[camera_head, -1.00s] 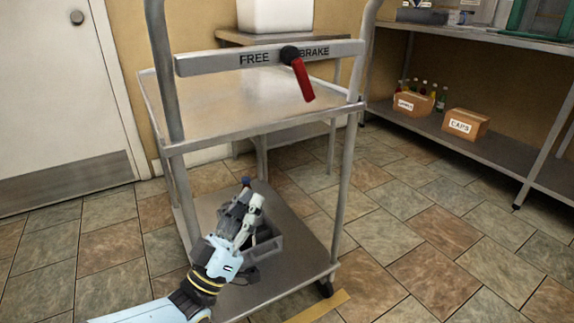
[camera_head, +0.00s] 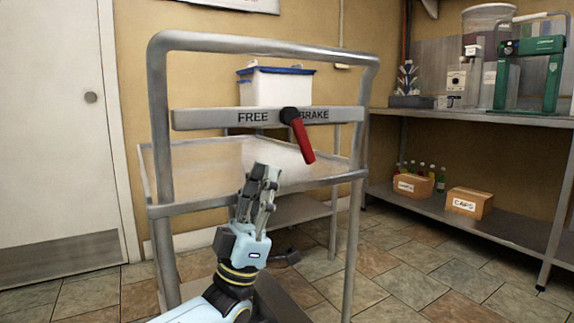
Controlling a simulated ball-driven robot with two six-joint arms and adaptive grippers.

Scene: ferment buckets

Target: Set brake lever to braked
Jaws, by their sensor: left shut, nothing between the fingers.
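The red brake lever (camera_head: 303,141) hangs from a black pivot on the cart's crossbar (camera_head: 210,118). The bar is marked FREE on the left and BRAKE on the right. The lever points down and slightly right, toward the BRAKE side. My left gripper (camera_head: 265,172) is shut and empty, fingers pointing up, below and left of the lever and apart from it. It stands in front of the cart's upper shelf. My right gripper is not in view.
The metal cart frame (camera_head: 160,120) has upright posts and a top handle around the crossbar. A white bin with a blue rim (camera_head: 276,88) stands behind. A shelf (camera_head: 500,232) at right holds cardboard boxes (camera_head: 470,202), bottles and machines. A door (camera_head: 50,130) is at left.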

